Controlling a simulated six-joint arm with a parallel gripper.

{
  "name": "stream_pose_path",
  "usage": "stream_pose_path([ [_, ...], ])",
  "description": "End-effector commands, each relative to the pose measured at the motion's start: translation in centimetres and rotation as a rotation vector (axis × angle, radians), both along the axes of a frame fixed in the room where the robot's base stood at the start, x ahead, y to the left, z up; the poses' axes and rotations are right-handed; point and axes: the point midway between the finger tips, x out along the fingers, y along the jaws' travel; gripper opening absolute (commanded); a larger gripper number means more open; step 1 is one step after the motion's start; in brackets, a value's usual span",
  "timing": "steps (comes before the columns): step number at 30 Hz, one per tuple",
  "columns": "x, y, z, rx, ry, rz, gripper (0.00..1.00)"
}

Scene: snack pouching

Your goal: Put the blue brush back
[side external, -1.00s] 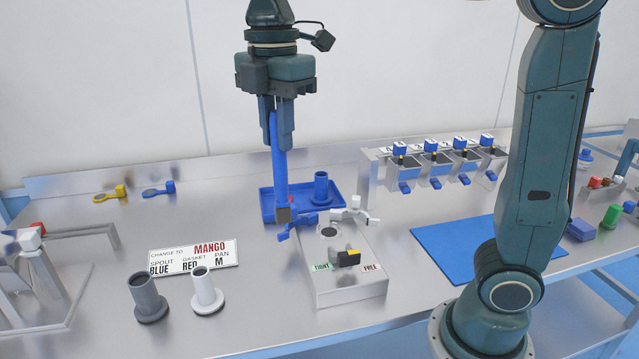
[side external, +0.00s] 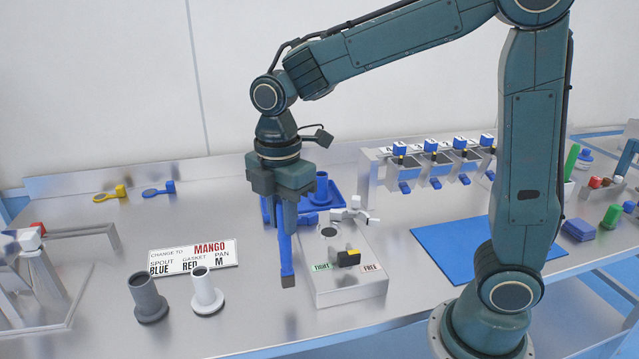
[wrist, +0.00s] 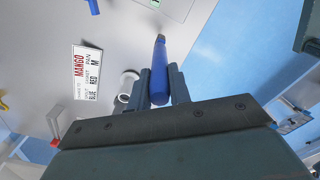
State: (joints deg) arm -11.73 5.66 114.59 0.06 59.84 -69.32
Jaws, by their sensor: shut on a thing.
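The blue brush (side external: 286,262) has a long blue handle and a dark brown tip pointing down. My gripper (side external: 285,212) is shut on the upper part of its handle and holds it near upright, just left of the grey fixture. In the wrist view the brush (wrist: 159,75) stands between the two fingers of my gripper (wrist: 160,88). I cannot tell whether its tip touches the table.
The grey fixture (side external: 350,287) with TIGHT and FREE labels stands right of the brush. A grey spout (side external: 148,298) and a white spout (side external: 206,292) stand left, near the sign (side external: 193,257). A blue tray (side external: 338,203) is behind. A blue mat (side external: 470,250) lies right.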

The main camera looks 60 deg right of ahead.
Motion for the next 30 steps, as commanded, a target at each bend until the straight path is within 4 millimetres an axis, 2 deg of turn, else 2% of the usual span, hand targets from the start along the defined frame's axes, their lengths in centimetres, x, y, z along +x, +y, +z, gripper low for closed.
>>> stream_pose_path([
  [8,0.0,0.0,-0.6,0.0,0.0,0.0,0.0],
  [18,0.0,0.0,-4.1,-0.001,0.001,0.0,0.0],
  [30,0.0,0.0,-4.4,0.0,-0.001,0.0,0.0],
])
